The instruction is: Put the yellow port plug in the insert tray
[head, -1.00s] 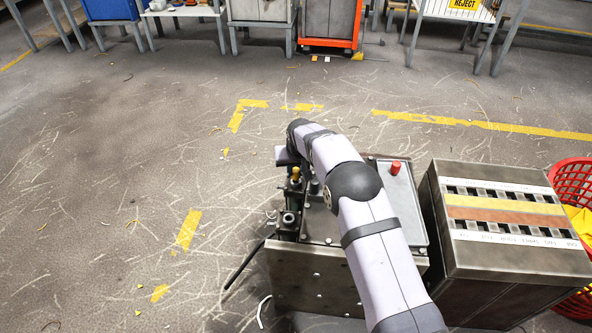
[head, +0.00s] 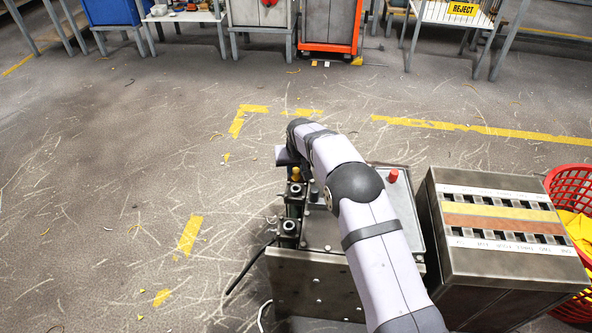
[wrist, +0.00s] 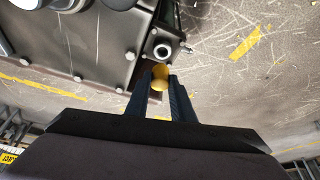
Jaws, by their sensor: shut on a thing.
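The yellow port plug (head: 296,174) shows in the head view as a small upright cylinder at the fixture's left edge, just below my wrist. In the wrist view the plug (wrist: 160,77) is a yellow round between the fingertips. My gripper (wrist: 160,80) is shut on it. Whether the plug still sits in a fitting below is hard to tell. In the head view my arm hides most of the gripper. I cannot clearly identify the insert tray.
The metal fixture (head: 312,280) has fittings, a hose and a red knob (head: 393,176). To its right stands a metal box (head: 500,275) with labelled slots and coloured strips. A red basket (head: 566,182) holds yellow pieces behind it. The floor to the left is largely open.

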